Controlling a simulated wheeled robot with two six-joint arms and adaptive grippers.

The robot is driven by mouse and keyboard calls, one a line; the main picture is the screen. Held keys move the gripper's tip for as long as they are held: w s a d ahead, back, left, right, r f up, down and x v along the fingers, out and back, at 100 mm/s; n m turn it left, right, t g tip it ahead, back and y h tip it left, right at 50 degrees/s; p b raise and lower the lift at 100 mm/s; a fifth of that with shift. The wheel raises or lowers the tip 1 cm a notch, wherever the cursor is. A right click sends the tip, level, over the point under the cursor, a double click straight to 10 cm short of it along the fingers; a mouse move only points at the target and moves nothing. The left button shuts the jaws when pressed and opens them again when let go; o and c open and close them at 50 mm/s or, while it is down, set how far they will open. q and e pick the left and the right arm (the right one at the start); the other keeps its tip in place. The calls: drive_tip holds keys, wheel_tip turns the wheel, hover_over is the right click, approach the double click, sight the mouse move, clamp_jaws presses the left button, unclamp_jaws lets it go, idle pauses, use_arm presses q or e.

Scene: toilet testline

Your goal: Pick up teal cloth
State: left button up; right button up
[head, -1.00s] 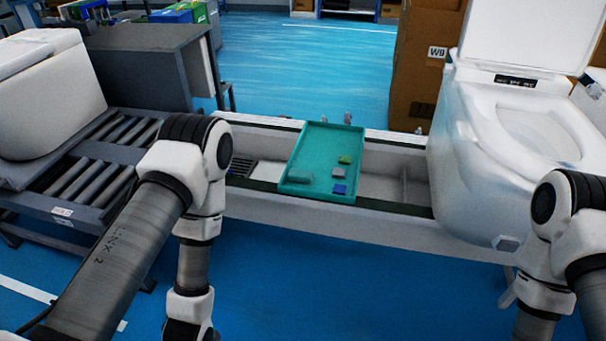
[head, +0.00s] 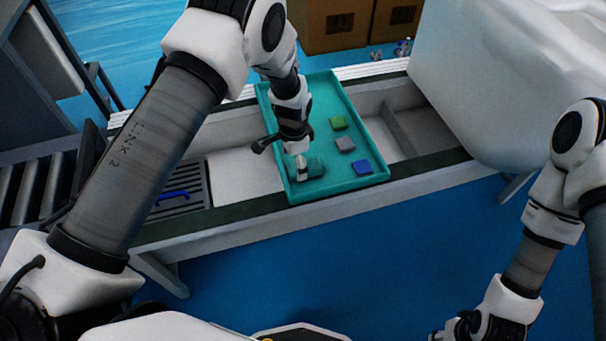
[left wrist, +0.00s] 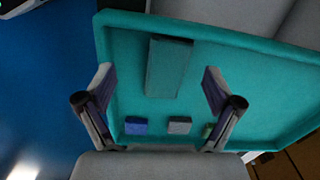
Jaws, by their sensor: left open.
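The teal cloth (left wrist: 168,68) is a folded block lying in the teal tray (left wrist: 265,62). In the head view the cloth (head: 316,169) is at the tray's near left, partly hidden by my left gripper (head: 301,172). In the left wrist view my left gripper (left wrist: 157,75) is open, with its fingers apart on either side of the cloth. Nothing is held between them. My right gripper (head: 455,331) is at the bottom edge of the head view, cut off, and its fingers cannot be made out.
Green (head: 338,123), grey (head: 345,144) and blue (head: 362,167) folded cloths lie at the right of the tray. The tray rests across a white trough (head: 235,173). A blue-handled item (head: 173,195) lies left of it. A white toilet (head: 490,80) stands to the right.

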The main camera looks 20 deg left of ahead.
use_arm(q)
drive_tip(key=w+d, duration=0.1)
drive_tip(key=w+r+m, duration=0.1)
drive_tip(key=w, duration=0.1)
drive_tip(key=shift+d+r, duration=0.15)
drive_tip(key=shift+d, duration=0.2)
drive_tip(key=shift+w+d, duration=0.1)
drive_tip(key=shift+d, duration=0.2)
drive_tip(key=f, duration=0.4)
drive_tip(key=a+f, duration=0.1)
drive_tip(key=f, duration=0.1)
drive_tip(key=shift+f, duration=0.25)
drive_tip(key=shift+s, duration=0.2)
drive_tip(key=c, duration=1)
